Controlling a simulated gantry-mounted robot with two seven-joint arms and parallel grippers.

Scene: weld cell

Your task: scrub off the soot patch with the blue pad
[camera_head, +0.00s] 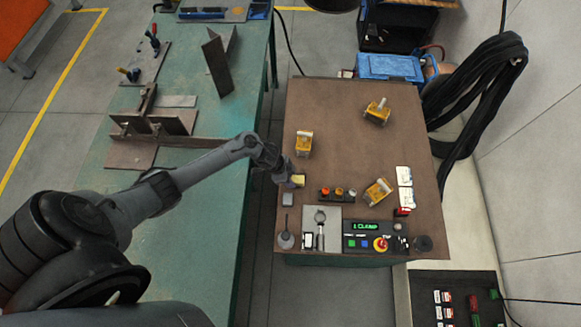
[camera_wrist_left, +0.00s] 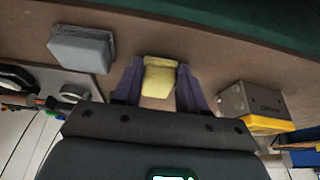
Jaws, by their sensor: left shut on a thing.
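My left gripper (camera_head: 286,179) is over the left edge of the brown table. In the left wrist view its two fingers (camera_wrist_left: 160,85) are shut on a small yellow block (camera_wrist_left: 160,72), which also shows in the head view (camera_head: 298,181). A grey-blue pad (camera_head: 288,199) lies on the table just in front of the gripper, apart from it. It also shows in the left wrist view (camera_wrist_left: 82,48), at the upper left. I cannot make out a soot patch in either view. My right gripper is not in view.
The brown table (camera_head: 335,110) carries yellow clamp blocks (camera_head: 303,144), a row of coloured knobs (camera_head: 338,193), a control box (camera_head: 372,238) and white cards (camera_head: 404,174). A green bench (camera_head: 190,220) with steel plates stands left, across a gap. The table's far middle is clear.

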